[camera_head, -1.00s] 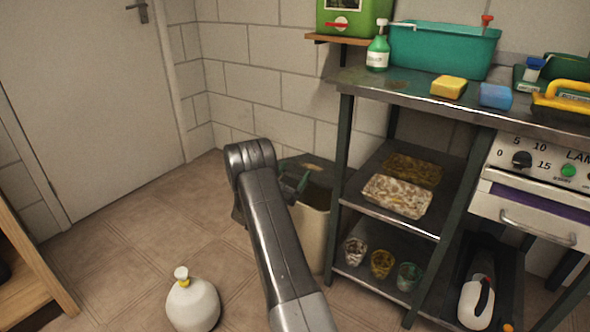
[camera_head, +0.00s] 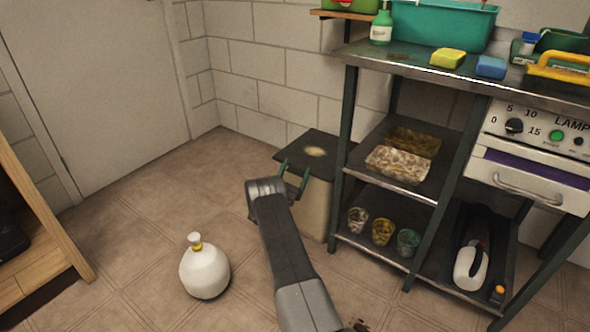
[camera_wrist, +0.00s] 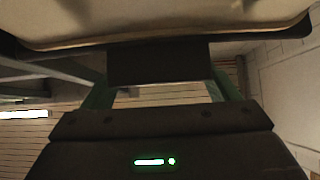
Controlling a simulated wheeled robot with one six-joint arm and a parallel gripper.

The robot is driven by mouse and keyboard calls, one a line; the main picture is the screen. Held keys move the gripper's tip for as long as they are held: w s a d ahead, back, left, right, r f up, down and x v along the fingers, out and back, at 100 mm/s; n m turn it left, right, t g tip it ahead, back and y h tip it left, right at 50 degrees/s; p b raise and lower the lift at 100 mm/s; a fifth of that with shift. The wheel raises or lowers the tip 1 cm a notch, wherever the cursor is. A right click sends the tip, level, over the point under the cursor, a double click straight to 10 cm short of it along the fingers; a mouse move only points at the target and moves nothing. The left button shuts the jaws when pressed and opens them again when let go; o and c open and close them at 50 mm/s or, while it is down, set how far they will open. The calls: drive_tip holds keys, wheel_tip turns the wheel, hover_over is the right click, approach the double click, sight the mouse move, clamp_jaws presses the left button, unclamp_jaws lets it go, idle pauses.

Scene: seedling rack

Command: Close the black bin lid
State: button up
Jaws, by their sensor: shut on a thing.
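The bin (camera_head: 318,205) is beige and stands on the floor left of the metal shelf. Its black lid (camera_head: 332,143) lies about level over the top, with a pale patch in its middle. I cannot tell whether it touches the rim all round. My gripper (camera_head: 292,178) is at the lid's near left edge, its green fingers reaching up beside it. In the wrist view, the green fingers of my gripper (camera_wrist: 160,92) stand either side of a dark block (camera_wrist: 158,62) at the lid's edge, and they are shut on it. The bin's beige wall (camera_wrist: 150,20) fills the top.
A white round bottle (camera_head: 205,272) stands on the floor to the left of my arm. The metal shelf (camera_head: 400,193) stands close to the bin's right side. A wooden shelf unit (camera_head: 45,210) is at far left. The tiled floor before the door is clear.

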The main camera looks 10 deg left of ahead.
drive_tip(key=shift+s+f, duration=0.15)
drive_tip(key=shift+f, duration=0.2)
drive_tip(key=o, duration=1.3)
drive_tip(key=shift+a, duration=0.15)
drive_tip(key=p+v, duration=0.2)
drive_tip(key=v, duration=1.1)
drive_tip(key=shift+s+f, duration=0.25)
drive_tip(key=shift+s, duration=0.05)
drive_tip(key=shift+w+r, duration=0.1)
drive_tip(key=b+x, duration=0.2)
drive_tip(key=x, duration=1.2)
drive_tip(key=shift+r, duration=0.1)
